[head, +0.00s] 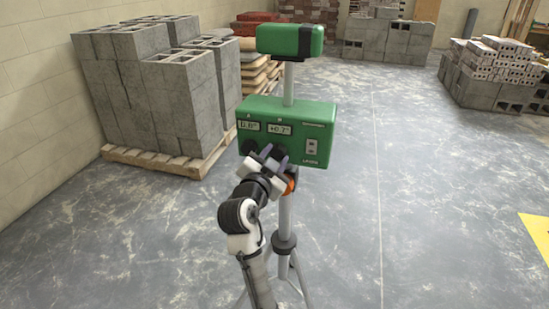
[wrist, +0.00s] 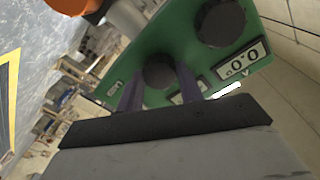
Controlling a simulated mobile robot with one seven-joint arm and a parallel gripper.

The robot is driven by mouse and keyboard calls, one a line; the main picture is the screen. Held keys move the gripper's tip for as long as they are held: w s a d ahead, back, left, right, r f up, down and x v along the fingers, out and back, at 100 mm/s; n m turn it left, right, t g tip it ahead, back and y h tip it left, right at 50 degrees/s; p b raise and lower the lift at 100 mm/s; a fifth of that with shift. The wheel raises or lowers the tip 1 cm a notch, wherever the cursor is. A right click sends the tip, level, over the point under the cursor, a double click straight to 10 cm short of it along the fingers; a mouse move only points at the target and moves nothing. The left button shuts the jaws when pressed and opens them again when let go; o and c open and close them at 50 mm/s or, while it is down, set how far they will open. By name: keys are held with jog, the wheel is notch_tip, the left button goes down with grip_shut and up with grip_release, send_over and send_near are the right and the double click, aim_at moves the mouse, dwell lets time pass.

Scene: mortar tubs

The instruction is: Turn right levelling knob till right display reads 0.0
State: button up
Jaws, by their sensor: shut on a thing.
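The green levelling instrument (head: 318,122) stands on a grey tripod. Its left display (head: 249,126) reads 0.0, also legible in the wrist view (wrist: 240,60). Its right display (head: 279,129) appears to read +0.2 in the head view; my finger partly covers it in the wrist view. The right levelling knob (wrist: 159,69), black and round, sits between the two fingers of my gripper (wrist: 160,80), which is shut on it. In the head view my gripper (head: 268,155) largely hides that knob. The left knob (wrist: 220,22) is free beside it.
A rocker switch (head: 312,147) is on the panel's right side. An orange part (head: 291,180) sits under the box near my gripper. Grey blocks (head: 185,95) on a pallet (head: 150,162) stand at left.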

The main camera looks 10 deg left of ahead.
jog(key=shift+n, duration=0.3)
jog(key=n, duration=0.7)
jog(key=n+p, duration=0.1)
jog(key=n, duration=0.2)
jog(key=shift+t+y, duration=0.3)
jog(key=n+p, duration=0.2)
jog(key=n, duration=0.4)
jog(key=shift+d, duration=0.1)
jog(key=n+p, duration=0.3)
jog(key=n, duration=0.2)
jog(key=shift+y, duration=0.4)
jog(key=shift+n, duration=0.3)
jog(key=o, duration=1)
jog(key=shift+c, duration=0.2)
